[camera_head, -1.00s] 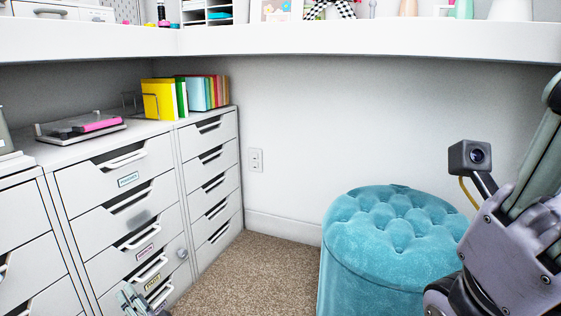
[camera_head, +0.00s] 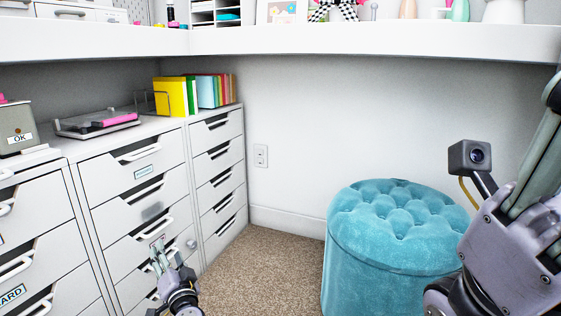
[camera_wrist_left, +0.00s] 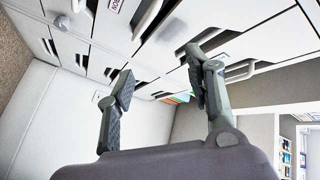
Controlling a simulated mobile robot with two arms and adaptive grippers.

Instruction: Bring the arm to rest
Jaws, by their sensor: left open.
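My left gripper (camera_head: 162,258) is low at the left in the head view, in front of the white drawer cabinet (camera_head: 128,166). In the left wrist view its two fingers (camera_wrist_left: 160,92) stand apart with nothing between them, and the drawer fronts (camera_wrist_left: 130,35) show behind. I cannot tell exactly how far the fingertips are from the drawers. My right arm (camera_head: 510,235) fills the right edge of the head view; its fingers are out of the frame.
A teal tufted stool (camera_head: 395,250) stands on the carpet at the right. A narrower drawer cabinet (camera_head: 218,172) holds coloured folders (camera_head: 200,92). A white shelf (camera_head: 350,42) runs along the wall above. Carpet (camera_head: 265,270) between cabinets and stool is clear.

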